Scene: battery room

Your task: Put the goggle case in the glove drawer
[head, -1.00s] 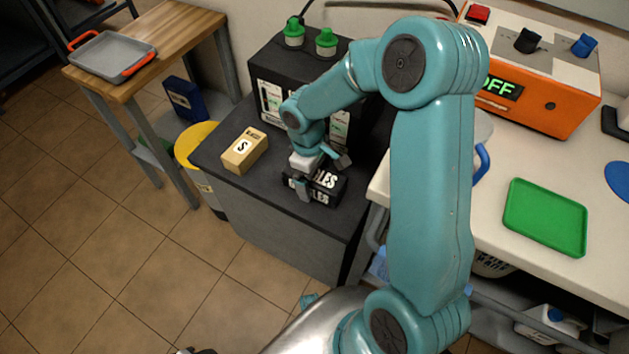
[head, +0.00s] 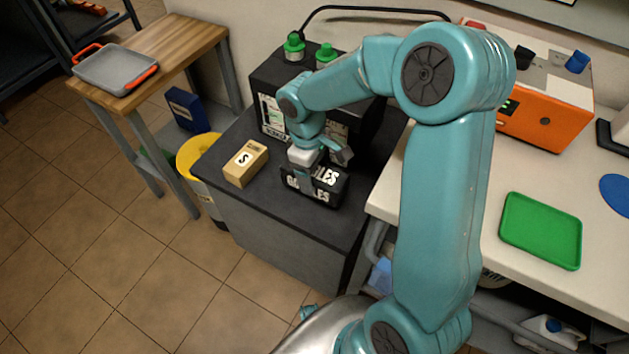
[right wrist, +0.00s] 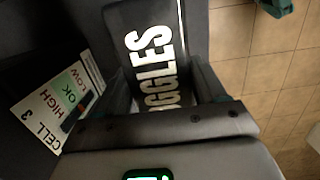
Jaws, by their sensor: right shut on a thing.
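The goggle case (head: 326,190) is a black box with white GOGGLES lettering, at the dark cabinet's top near its front right edge. My right gripper (head: 307,181) reaches down over it and is shut on it, hiding the middle of the lettering. In the right wrist view the case (right wrist: 155,50) lies between the two fingers, its lettering running away from the palm. I cannot tell whether the case touches the cabinet top or is just above it. I cannot make out a glove drawer. My left gripper is not in view.
A black battery unit with green caps (head: 294,46) stands behind. A white bench with a green tray (head: 541,231) is at right. Open tiled floor lies at left.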

